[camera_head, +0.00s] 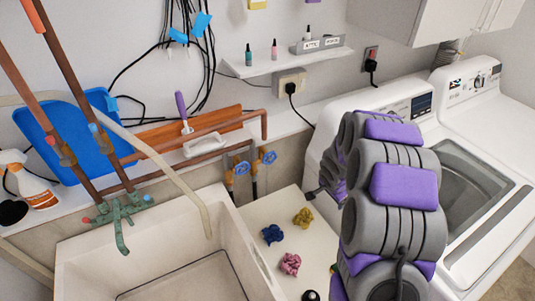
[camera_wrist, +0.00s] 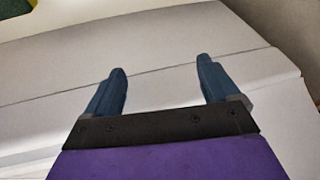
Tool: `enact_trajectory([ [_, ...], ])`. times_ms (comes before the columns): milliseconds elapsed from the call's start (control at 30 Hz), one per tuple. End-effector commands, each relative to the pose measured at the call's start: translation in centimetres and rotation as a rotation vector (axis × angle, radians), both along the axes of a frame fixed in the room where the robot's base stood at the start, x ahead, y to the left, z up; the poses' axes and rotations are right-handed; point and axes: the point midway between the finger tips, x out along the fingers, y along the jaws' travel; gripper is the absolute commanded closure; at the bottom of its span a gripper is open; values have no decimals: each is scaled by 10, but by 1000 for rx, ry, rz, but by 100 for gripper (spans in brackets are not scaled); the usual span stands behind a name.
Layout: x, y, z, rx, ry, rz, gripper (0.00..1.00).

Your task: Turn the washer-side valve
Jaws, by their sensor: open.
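Two blue-handled valves sit on copper pipes against the wall, between the sink and the washer, in the head view. The right valve (camera_head: 269,157) is closer to the washer (camera_head: 325,145); the left valve (camera_head: 241,168) is closer to the sink. My arm stands in front of the washer, and my gripper is mostly hidden behind it in the head view. In the wrist view my gripper (camera_wrist: 161,85) is open, with two blue fingers spread and nothing between them. A white surface lies beyond them. No valve shows in the wrist view.
A white sink (camera_head: 85,262) with a green faucet (camera_head: 122,215) is at left. Blue (camera_head: 272,234), yellow (camera_head: 303,217) and pink (camera_head: 290,264) crumpled items lie on a pale surface beside it. A shelf (camera_head: 285,63) and hanging black cables are above. A second white machine (camera_head: 480,100) stands right.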

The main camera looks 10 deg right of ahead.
Motion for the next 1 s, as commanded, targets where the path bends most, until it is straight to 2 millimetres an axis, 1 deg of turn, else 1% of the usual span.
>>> enact_trajectory([
  [33,-4,5,-15,62,-18,-22,12],
  [100,-4,15,-31,150,-67,-51,12],
  [167,-5,26,-43,233,-107,-80,12],
  [200,-7,35,-50,291,-130,-101,12],
  [333,-9,63,-65,491,-215,-182,12],
  [467,-12,95,-67,712,-298,-283,12],
  [567,-11,117,-58,889,-369,-367,12],
  [667,-11,137,-43,1077,-437,-466,12],
  [700,-10,142,-35,1153,-464,-507,12],
  [867,-6,154,7,1454,-585,-671,12],
  [1000,-3,151,41,1661,-677,-781,12],
])
